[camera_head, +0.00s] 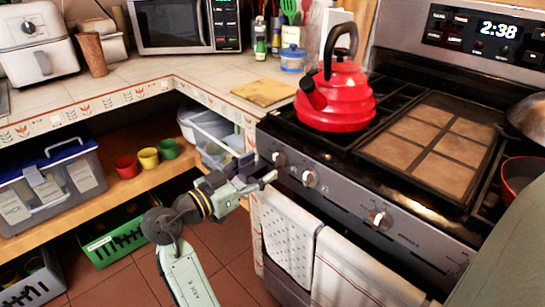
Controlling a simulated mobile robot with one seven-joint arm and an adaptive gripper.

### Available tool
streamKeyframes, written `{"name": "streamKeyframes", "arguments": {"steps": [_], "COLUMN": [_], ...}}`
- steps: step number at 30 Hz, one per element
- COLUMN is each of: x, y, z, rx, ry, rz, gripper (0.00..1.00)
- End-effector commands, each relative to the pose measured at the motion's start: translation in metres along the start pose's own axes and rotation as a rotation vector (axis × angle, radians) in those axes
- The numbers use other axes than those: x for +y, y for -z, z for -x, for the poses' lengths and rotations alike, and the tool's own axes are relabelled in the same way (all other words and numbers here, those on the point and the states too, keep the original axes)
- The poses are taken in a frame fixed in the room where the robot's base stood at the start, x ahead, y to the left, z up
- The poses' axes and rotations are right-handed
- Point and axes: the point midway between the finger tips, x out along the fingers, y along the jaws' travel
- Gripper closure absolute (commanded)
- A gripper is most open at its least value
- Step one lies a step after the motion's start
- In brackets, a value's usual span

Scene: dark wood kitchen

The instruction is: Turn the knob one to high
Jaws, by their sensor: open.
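The stove front (345,200) carries a row of round knobs. The leftmost knob (279,159) is pale and sits near the left corner. A second knob (309,178) is just right of it, and a third knob (380,219) is farther right. My gripper (264,168) is open, just left of the leftmost knob, with its fingertips pointing toward the stove front. Whether a fingertip touches the knob I cannot tell. Which knob is number one and the knob markings are too small to read.
Towels (345,270) hang below the knobs. A counter (180,72) with a cutting board (264,92) lies to the left. Open shelves hold a lidded bin (50,185) and cups (148,158).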

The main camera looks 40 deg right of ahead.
Motion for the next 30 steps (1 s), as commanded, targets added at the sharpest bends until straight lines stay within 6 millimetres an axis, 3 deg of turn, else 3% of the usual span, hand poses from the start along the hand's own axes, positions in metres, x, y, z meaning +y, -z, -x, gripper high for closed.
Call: {"name": "streamKeyframes", "arguments": {"steps": [3, 10, 21, 30], "x": [0.001, 0.000, -0.001, -0.001], "y": [0.003, 0.002, 0.000, 0.000], "z": [-0.024, -0.050, -0.055, -0.055], "rx": [0.001, 0.001, 0.001, 0.001], "ry": [-0.003, 0.001, 0.004, 0.004], "rz": [0.001, 0.000, 0.000, 0.000], "gripper": [0.45, 0.45, 0.45, 0.65]}}
